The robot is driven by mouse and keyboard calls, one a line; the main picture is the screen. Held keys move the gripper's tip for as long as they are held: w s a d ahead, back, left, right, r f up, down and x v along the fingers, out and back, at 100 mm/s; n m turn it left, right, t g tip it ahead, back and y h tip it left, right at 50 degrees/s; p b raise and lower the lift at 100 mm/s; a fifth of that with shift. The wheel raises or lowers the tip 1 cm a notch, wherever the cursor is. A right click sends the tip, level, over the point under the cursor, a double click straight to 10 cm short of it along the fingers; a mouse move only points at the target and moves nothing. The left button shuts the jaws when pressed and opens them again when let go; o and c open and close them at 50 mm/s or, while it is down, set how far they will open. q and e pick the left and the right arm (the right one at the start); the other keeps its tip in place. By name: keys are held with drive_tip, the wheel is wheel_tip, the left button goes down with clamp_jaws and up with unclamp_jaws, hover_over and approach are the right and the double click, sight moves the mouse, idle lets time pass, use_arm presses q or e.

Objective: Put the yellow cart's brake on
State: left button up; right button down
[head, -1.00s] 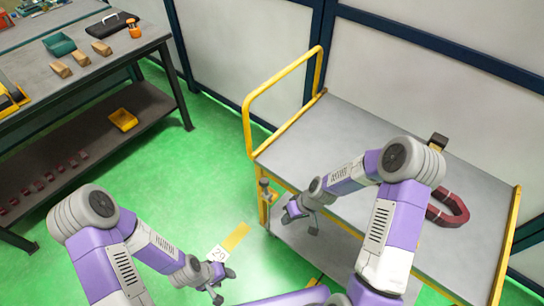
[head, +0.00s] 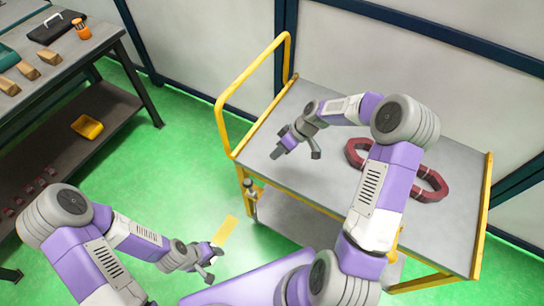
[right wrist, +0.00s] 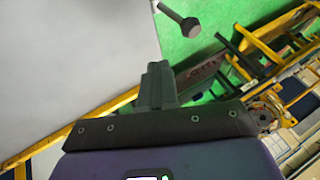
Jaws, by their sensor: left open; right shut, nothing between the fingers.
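The yellow cart (head: 222,112) stands right of centre in the head view, with a grey deck and a yellow push handle. A rod with a dark head (right wrist: 189,27), probably the same lever, shows beyond my fingers in the right wrist view. My right gripper (head: 280,151) is shut and empty over the deck's left part, apart from the lever. Its closed fingers (right wrist: 156,87) show in the right wrist view. My left gripper (head: 213,266) is open and empty, low over the green floor.
A dark red ring-shaped part (head: 433,181) lies on the deck, partly hidden by my right arm. A workbench (head: 103,33) with wooden blocks, a toolbox and a lower shelf stands at left. A yellow floor marking (head: 226,230) lies near the cart. Wall panels close off the back.

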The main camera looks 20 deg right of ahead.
drive_tip(key=x, duration=0.7)
drive_tip(key=shift+a+f+b, duration=0.25)
drive_tip(key=shift+f+b, duration=0.05)
drive_tip(key=shift+b, duration=0.1)
use_arm(q)
drive_tip(key=shift+f, duration=0.5)
use_arm(e)
drive_tip(key=shift+s+a+f, duration=0.15)
drive_tip(key=shift+s+a, duration=0.1)
drive_tip(key=shift+a, duration=0.35)
drive_tip(key=shift+s+a+f, duration=0.15)
drive_tip(key=shift+s+a, duration=0.15)
drive_tip(key=shift+a, duration=0.3)
drive_tip(key=shift+s+a+f, duration=0.15)
drive_tip(key=shift+s+a, duration=0.1)
drive_tip(key=shift+a, duration=0.35)
